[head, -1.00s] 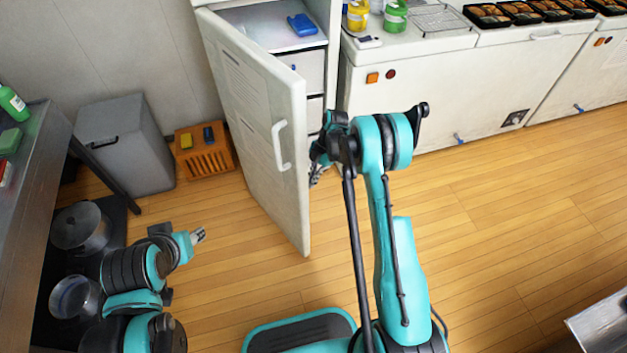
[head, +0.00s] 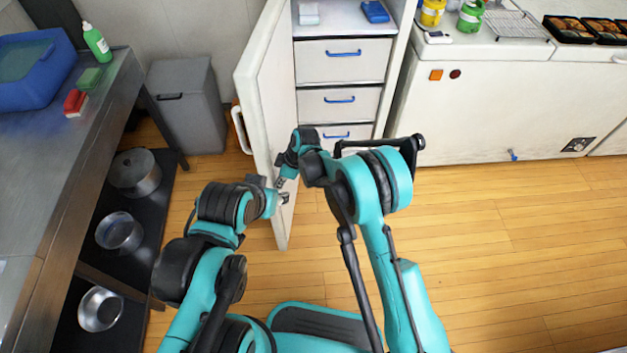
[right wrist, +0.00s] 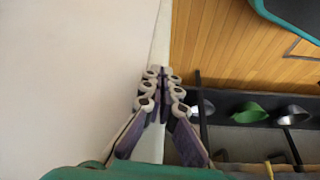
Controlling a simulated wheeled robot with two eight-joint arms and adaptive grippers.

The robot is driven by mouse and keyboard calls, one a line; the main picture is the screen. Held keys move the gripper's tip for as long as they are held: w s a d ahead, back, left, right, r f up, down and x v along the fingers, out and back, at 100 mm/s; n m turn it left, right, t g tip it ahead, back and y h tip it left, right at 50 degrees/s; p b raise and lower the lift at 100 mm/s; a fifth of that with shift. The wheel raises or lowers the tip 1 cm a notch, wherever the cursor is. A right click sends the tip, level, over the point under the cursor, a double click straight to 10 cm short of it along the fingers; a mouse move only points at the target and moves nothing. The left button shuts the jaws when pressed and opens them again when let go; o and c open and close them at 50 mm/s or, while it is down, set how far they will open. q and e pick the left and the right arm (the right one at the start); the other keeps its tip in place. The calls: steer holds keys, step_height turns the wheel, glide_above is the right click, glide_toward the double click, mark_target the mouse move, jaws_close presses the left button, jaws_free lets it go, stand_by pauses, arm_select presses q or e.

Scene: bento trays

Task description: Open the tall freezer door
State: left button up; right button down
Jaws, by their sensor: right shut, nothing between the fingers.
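The tall freezer door (head: 265,95) is white and stands wide open in the head view. Its white handle (head: 240,130) is on the door's left face. The open freezer cabinet shows drawers with blue handles (head: 342,53). My right gripper (head: 282,183) is at the door's inner side near its free edge, shut and empty. In the right wrist view its fingertips (right wrist: 161,78) are together in front of the door edge, with the pale door panel (right wrist: 75,75) filling the left; contact is unclear. My left gripper (head: 283,198) is low by the door's free edge; its finger opening is too small to judge.
A grey bin (head: 187,105) stands left of the door. A steel counter (head: 40,150) with a blue tub (head: 35,68) lines the left side, with pots on its lower shelf. White chest freezers (head: 480,100) stand right. The wooden floor at right is clear.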

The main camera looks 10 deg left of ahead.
arm_select(q)
steer(key=shift+f, duration=0.15)
arm_select(e)
steer(key=s+a, duration=0.1)
steer(key=a, duration=0.6)
steer(key=shift+a, duration=0.35)
steer(key=shift+d, duration=0.1)
